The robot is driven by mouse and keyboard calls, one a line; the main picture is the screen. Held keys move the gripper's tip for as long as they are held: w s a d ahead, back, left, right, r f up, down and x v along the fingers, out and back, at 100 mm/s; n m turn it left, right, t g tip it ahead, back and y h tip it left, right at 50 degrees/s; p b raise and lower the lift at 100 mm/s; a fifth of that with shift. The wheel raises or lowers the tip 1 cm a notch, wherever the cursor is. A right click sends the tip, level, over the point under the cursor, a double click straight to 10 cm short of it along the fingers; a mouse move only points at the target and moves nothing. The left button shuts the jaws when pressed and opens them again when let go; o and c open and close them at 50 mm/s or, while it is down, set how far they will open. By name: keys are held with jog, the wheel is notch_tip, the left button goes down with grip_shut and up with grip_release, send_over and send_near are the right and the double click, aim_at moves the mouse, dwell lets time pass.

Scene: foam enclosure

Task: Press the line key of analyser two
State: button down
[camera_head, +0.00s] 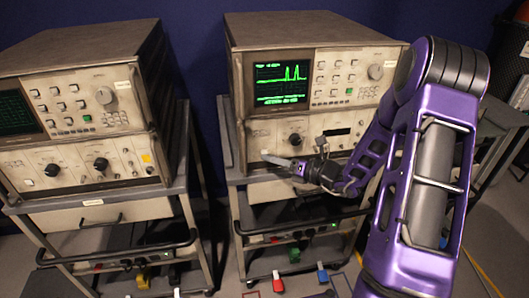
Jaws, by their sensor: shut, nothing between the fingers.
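Two beige analysers stand on carts. The right analyser (290,30) has a lit screen (280,78) with green traces and rows of small keys. The left analyser (80,50) has a dark screen (18,112) partly cut off by the frame. Their small labels are too small to read, so I cannot tell which is analyser two. My gripper (268,157) is shut and empty, pointing left in front of the lower left panel of the right analyser. I cannot tell whether its tip touches the panel. A line key is not clearly discernible; my gripper and wrist cover part of that panel.
The right cart (232,178) has a dark front rail (290,228) below my gripper. The left cart (172,192) stands beside it across a narrow gap. Red (278,284) and blue (322,273) items are near the floor. Another cart or table (500,118) is at the right.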

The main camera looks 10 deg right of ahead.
jog(key=shift+s+p, duration=0.45)
jog(key=shift+s, duration=2.55)
